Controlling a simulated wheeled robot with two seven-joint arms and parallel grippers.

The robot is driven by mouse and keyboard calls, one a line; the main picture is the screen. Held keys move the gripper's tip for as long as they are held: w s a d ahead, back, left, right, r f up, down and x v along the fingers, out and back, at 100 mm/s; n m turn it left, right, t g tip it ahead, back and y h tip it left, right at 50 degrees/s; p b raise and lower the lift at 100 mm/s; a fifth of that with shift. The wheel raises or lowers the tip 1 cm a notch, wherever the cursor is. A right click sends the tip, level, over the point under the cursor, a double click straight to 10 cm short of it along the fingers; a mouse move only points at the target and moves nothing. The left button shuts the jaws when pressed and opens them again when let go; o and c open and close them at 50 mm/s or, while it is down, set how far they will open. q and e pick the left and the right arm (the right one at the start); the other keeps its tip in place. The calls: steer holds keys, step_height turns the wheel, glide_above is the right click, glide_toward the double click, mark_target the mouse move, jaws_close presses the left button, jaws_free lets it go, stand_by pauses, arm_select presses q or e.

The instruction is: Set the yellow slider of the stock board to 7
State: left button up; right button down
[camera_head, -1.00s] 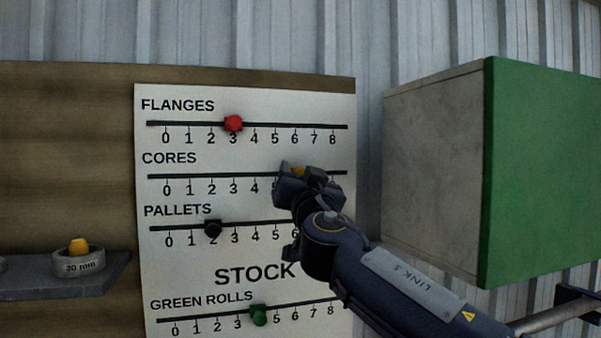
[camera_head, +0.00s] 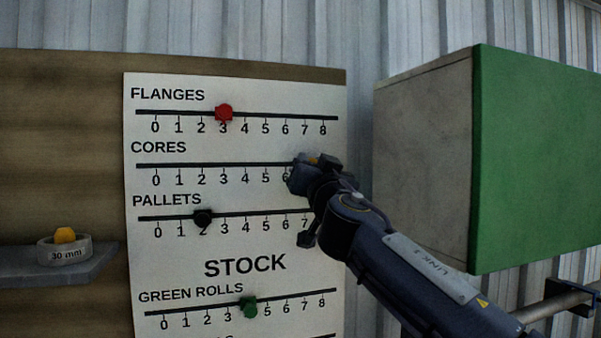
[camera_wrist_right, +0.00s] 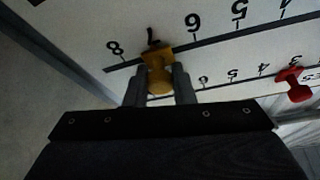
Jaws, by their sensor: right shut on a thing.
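The stock board (camera_head: 235,265) is a white panel with several numbered slider rows. In the right wrist view the two fingers (camera_wrist_right: 158,90) are shut on the yellow slider (camera_wrist_right: 157,62), one on each side. There the slider sits on its rail at the 7 mark, between 8 and 6. My left gripper is not in view.
Other sliders are red (camera_head: 224,112) at 3, black (camera_head: 203,218) at 2 and green (camera_head: 249,307) near 4. A green-fronted box (camera_head: 540,160) juts out right of the board. A shelf (camera_head: 95,268) at left holds a 30 mm ring (camera_head: 65,252).

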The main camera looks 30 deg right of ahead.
steer(key=c, duration=1.2)
jaws_free()
steer(key=b+v, duration=0.4)
steer(key=v, duration=0.4)
steer(key=shift+w, duration=0.1)
